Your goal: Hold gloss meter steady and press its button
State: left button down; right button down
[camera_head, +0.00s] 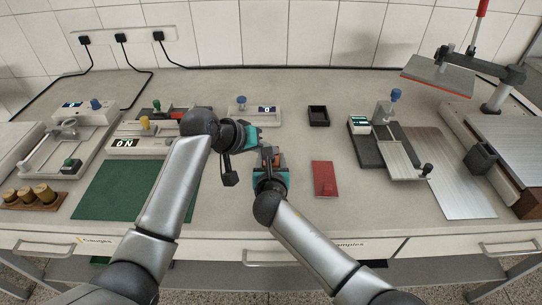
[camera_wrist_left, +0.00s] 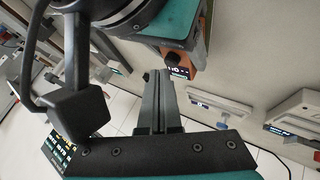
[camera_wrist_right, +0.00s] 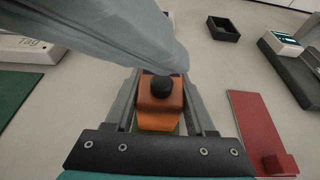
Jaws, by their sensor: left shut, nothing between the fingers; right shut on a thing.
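The gloss meter is a small orange block (camera_wrist_right: 158,118) with a round black button (camera_wrist_right: 162,87) on top. In the right wrist view it sits between the fingers of my right gripper (camera_wrist_right: 163,98), which is shut on it. Its orange side also shows in the head view (camera_head: 277,158), and its small lit display (camera_wrist_left: 179,71) shows in the left wrist view. My left gripper (camera_head: 260,138) is shut and empty, beside and slightly behind the meter. In the left wrist view its closed fingers (camera_wrist_left: 159,95) appear close to the meter; contact cannot be told.
A green mat (camera_head: 115,190) lies at left. Bench instruments (camera_head: 255,112) stand behind and on both sides (camera_head: 385,150).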

pick_arm(q)
jog(key=shift+s+f, duration=0.15)
jog(key=shift+f, duration=0.45)
jog(key=shift+s+f, duration=0.15)
jog(key=shift+f, duration=0.4)
dwell(0.8)
jog(key=shift+r, duration=0.15)
jog(key=shift+s+d+r, duration=0.1)
jog(key=shift+s+r, duration=0.15)
jog(key=shift+r, duration=0.35)
jog(key=shift+w+r, duration=0.15)
jog(key=shift+r, duration=1.2)
jog(key=shift+w+r, duration=0.1)
jog(key=shift+r, duration=1.25)
jog(key=shift+r, duration=0.1)
